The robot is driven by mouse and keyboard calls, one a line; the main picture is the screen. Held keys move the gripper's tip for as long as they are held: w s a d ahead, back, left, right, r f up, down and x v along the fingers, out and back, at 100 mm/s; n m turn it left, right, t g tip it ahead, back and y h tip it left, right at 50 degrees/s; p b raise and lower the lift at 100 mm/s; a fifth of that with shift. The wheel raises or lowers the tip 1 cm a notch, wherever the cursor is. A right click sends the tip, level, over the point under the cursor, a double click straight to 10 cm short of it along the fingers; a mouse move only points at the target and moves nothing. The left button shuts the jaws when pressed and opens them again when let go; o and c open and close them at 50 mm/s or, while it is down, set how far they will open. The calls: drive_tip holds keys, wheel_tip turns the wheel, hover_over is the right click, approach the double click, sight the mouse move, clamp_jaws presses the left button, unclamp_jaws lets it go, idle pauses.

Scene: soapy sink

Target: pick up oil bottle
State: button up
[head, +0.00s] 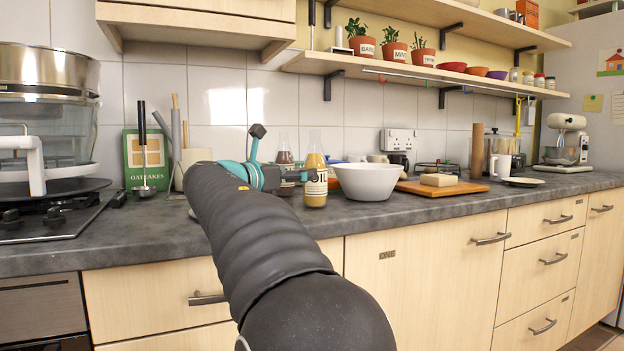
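The oil bottle (316,192), clear with yellow oil and a pale label, stands upright on the grey counter just left of a white bowl. My gripper (303,176) is at the left side of the bottle, level with its label, and overlaps part of it in the picture. My arm reaches in from the lower middle. The fingertips are small and dark here, so I cannot tell whether they touch the bottle or how far apart they are.
The white bowl (367,182) stands close to the bottle's right. Another bottle (284,157) with brown contents stands behind my gripper. A wooden board (470,188) with a pale block lies farther right. A green oatcakes box (146,160) and a stove are at left.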

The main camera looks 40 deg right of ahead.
sight(310, 147)
drive_tip(key=shift+x, duration=1.25)
drive_tip(key=shift+r+x, duration=0.2)
drive_tip(key=shift+x, duration=1.1)
drive_tip(key=shift+r+x, duration=0.2)
drive_tip(key=shift+x, duration=1.05)
drive_tip(key=shift+w, duration=0.15)
drive_tip(key=c, duration=1.7)
drive_tip(key=shift+o, duration=0.2)
drive_tip(key=shift+r+p, duration=0.3)
drive_tip(key=shift+r, duration=0.25)
wheel_tip(310, 147, up, 4)
drive_tip(key=shift+f+p, duration=0.15)
drive_tip(key=shift+p, duration=0.65)
drive_tip(key=s+d+r, duration=0.2)
drive_tip(key=s+r, duration=0.4)
drive_tip(key=s, duration=0.5)
drive_tip(key=shift+s+p, duration=0.25)
drive_tip(key=shift+p, duration=0.1)
